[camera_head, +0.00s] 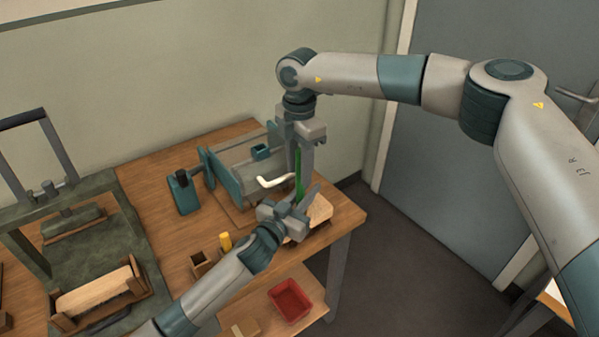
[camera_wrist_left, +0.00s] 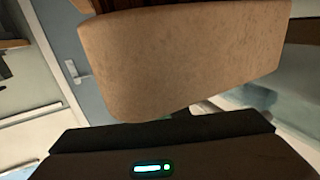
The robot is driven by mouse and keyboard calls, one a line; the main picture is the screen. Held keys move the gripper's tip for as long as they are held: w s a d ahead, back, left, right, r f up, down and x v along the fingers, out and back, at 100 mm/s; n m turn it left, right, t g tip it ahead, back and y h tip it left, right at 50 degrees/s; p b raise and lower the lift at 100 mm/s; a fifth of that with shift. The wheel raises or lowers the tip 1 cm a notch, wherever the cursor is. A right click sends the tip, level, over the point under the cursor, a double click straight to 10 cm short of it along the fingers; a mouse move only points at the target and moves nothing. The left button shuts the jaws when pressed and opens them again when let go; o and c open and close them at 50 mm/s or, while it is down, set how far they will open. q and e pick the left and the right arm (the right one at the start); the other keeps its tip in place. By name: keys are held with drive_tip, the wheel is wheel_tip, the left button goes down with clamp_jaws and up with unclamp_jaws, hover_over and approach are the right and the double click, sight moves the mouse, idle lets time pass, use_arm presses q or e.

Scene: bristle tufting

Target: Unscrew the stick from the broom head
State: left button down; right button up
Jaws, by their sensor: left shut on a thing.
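The broom head (camera_head: 320,211) is a pale wooden block near the right corner of the table. It also fills the upper middle of the left wrist view (camera_wrist_left: 180,60). My left gripper (camera_head: 297,207) is shut on it, and the arm comes in from below. A thin green stick (camera_head: 299,178) stands nearly upright above the left gripper. Its lower end is hidden by that gripper, so its joint with the head does not show. My right gripper (camera_head: 303,157) points down from above, with its fingers around the stick's upper part. I cannot tell whether they touch it.
A grey and teal machine (camera_head: 240,165) with a white crank handle stands just left of the stick. A teal block (camera_head: 184,194), a small wooden box (camera_head: 202,262) and a yellow piece (camera_head: 225,241) are on the table. A press frame (camera_head: 85,240) stands left. A red bin (camera_head: 290,300) sits below.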

drive_tip(key=shift+o, duration=0.3)
wheel_tip(320, 180, up, 8)
drive_tip(key=m, duration=0.4)
drive_tip(key=shift+d, duration=0.15)
drive_tip(key=shift+w, duration=0.1)
drive_tip(key=shift+f, duration=0.15)
wheel_tip(320, 180, down, 12)
drive_tip(key=shift+r, duration=0.15)
idle(0.4)
clamp_jaws()
